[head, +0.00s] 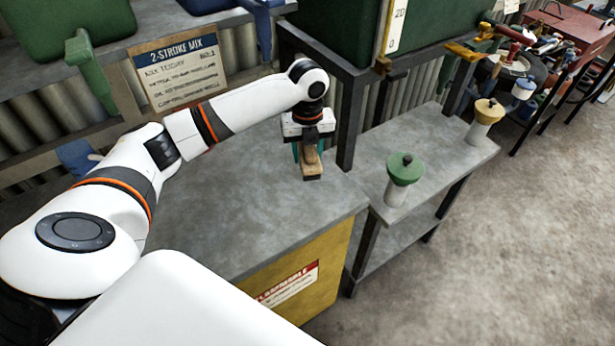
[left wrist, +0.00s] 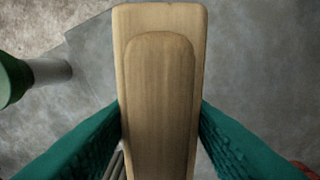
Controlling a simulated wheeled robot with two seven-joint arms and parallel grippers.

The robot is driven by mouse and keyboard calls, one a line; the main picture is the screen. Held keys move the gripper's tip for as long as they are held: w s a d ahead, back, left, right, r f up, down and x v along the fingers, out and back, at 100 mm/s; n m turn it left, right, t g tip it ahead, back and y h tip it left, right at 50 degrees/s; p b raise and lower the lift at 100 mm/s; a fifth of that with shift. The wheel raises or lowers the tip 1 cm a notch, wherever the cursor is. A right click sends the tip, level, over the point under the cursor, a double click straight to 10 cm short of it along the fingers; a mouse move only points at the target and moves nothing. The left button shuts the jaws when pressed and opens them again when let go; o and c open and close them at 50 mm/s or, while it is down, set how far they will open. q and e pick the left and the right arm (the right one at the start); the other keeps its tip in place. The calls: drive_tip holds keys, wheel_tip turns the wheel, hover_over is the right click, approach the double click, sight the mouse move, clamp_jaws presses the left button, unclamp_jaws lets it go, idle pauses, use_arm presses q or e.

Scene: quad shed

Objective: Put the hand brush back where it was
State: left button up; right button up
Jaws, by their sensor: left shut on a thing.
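The hand brush (head: 312,172) shows as a pale wooden block at the right end of the grey cabinet top. In the left wrist view, its wooden back (left wrist: 160,85) lies between two green fingers. My left gripper (head: 308,153) points down and is shut on the hand brush. The bristles are hidden, and I cannot tell whether the brush touches the top or hangs just above it. My right gripper is not in view.
The grey cabinet top (head: 240,195) is clear left of the brush. A lower grey stand (head: 430,150) adjoins on the right, holding a green-capped container (head: 405,170) and a yellow-capped one (head: 488,112). A dark metal post (head: 350,125) rises close to my gripper.

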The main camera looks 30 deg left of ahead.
use_arm(q)
wheel_tip(320, 180, down, 8)
drive_tip(key=shift+r+p, duration=0.2)
drive_tip(key=shift+p, duration=0.55)
drive_tip(key=shift+f, duration=0.2)
drive_tip(key=shift+f, duration=0.1)
drive_tip(key=o, duration=1)
wheel_tip(320, 180, up, 11)
drive_tip(key=shift+r+b, duration=0.15)
drive_tip(key=shift+b, duration=0.85)
drive_tip(key=shift+r, duration=0.5)
